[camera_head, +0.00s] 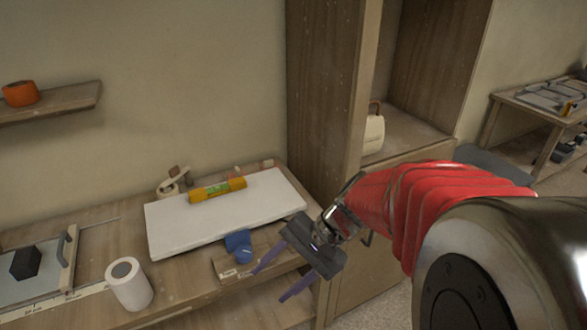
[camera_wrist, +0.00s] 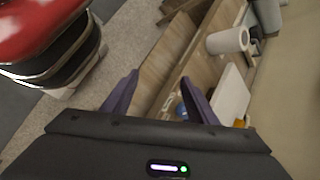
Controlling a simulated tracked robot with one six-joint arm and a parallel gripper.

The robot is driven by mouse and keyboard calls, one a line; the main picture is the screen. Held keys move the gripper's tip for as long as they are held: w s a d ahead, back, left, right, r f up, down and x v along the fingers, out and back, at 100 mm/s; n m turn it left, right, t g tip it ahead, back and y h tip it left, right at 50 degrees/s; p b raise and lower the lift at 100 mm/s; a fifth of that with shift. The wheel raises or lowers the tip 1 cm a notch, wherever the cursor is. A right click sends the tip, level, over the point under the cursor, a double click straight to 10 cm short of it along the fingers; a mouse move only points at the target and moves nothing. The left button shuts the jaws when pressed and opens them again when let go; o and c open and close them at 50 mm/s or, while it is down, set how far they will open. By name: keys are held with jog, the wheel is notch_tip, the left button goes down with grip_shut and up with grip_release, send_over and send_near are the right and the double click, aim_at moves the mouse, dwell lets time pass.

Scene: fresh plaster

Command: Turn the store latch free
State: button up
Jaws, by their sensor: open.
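My gripper (camera_head: 273,281) is open and empty, its two purple fingers apart and pointing down-left near the right front edge of the workbench. Its fingers also show in the wrist view (camera_wrist: 159,78), with the bench between and beyond them. The tall wooden cupboard (camera_head: 322,90) stands just right of the bench, with an open upper bay and a closed lower front (camera_head: 350,279). My arm covers part of that lower front. I cannot make out a store latch in either view; it may be hidden or too small.
A white board (camera_head: 225,227) on the bench carries a yellow level (camera_head: 217,190). A blue object (camera_head: 238,246) lies in front of it, close to my gripper. A white roll (camera_head: 129,284) stands further left. A cream-coloured object (camera_head: 373,132) sits in the cupboard's bay.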

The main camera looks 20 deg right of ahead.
jog(key=w+d+f+m+t+y, duration=0.1)
jog(key=w+d+f+m+t, duration=0.1)
jog(key=w+d+m+t, duration=0.45)
jog(key=w+d+f+m+t+y, duration=0.25)
jog(key=d+m, duration=0.35)
jog(key=d, duration=0.4)
jog(key=s+d+f+m+t+h, duration=0.2)
jog(key=d+f+m+t+h, duration=0.1)
jog(key=d, duration=0.7)
jog(key=s+d+f+m+t+h, duration=0.2)
jog(key=d+f+m+h, duration=0.4)
jog(key=d+m, duration=0.3)
jog(key=shift+s+d+t+h, duration=0.35)
jog(key=shift+d+t+h, duration=0.4)
jog(key=shift+d+t, duration=0.05)
jog(key=shift+w+f, duration=0.1)
jog(key=shift+w, duration=0.1)
jog(key=w, duration=1.3)
jog(key=shift+w+a, duration=0.2)
jog(key=shift+w, duration=0.05)
jog(key=shift+c, duration=0.7)
